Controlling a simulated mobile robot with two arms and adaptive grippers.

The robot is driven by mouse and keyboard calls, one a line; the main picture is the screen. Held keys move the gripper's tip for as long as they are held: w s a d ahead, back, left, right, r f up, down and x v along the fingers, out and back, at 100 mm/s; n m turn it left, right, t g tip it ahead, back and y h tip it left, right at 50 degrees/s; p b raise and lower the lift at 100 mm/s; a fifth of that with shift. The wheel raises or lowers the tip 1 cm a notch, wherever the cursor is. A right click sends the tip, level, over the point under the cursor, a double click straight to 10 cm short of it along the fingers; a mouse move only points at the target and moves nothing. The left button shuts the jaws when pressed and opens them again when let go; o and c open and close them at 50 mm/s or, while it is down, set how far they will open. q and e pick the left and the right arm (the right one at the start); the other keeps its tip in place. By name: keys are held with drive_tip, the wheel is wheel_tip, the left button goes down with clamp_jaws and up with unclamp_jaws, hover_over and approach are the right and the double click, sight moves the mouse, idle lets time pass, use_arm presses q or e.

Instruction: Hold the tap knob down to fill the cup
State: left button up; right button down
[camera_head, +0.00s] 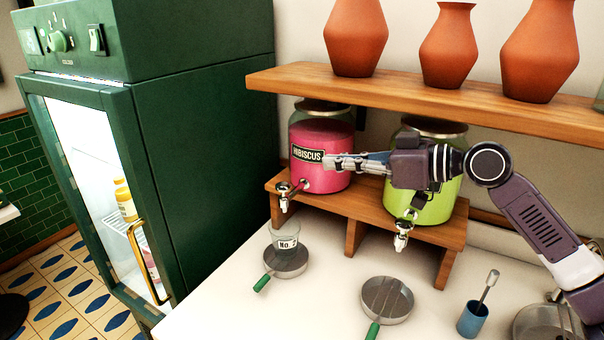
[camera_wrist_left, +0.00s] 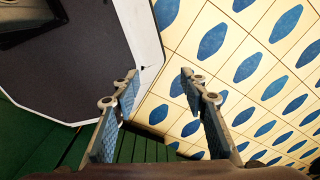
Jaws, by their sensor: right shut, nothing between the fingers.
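A jar of pink liquid labelled HIBISCUS (camera_head: 322,182) stands on a wooden riser, with a metal tap (camera_head: 284,194) at its lower left front. A small clear cup (camera_head: 286,241) with a "No. 2" label stands below that tap, on a round metal tray with a green handle (camera_head: 288,266). I see no pink liquid in the cup. My right gripper (camera_head: 329,162) is shut and empty, pointing left in front of the hibiscus jar, above and right of its tap. My left gripper (camera_wrist_left: 160,82) shows only in the left wrist view, open and empty above the tiled floor.
A jar of green liquid (camera_head: 437,196) with its own tap (camera_head: 402,236) stands to the right, partly hidden by my right arm. A second handled tray (camera_head: 386,300) and a blue cup (camera_head: 472,320) are on the counter. A wooden shelf (camera_head: 430,95) with terracotta vases hangs above.

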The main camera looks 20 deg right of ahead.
sight(282, 187)
use_arm(q)
wheel_tip(282, 187, up, 6)
drive_tip(key=w+p, duration=0.2)
drive_tip(key=p, duration=0.3)
drive_tip(key=shift+w+p, duration=0.4)
use_arm(e)
drive_tip(key=w+a+f, duration=0.6)
drive_tip(key=w+a, duration=0.1)
drive_tip(key=shift+f, duration=0.25)
use_arm(q)
drive_tip(key=shift+w, duration=0.15)
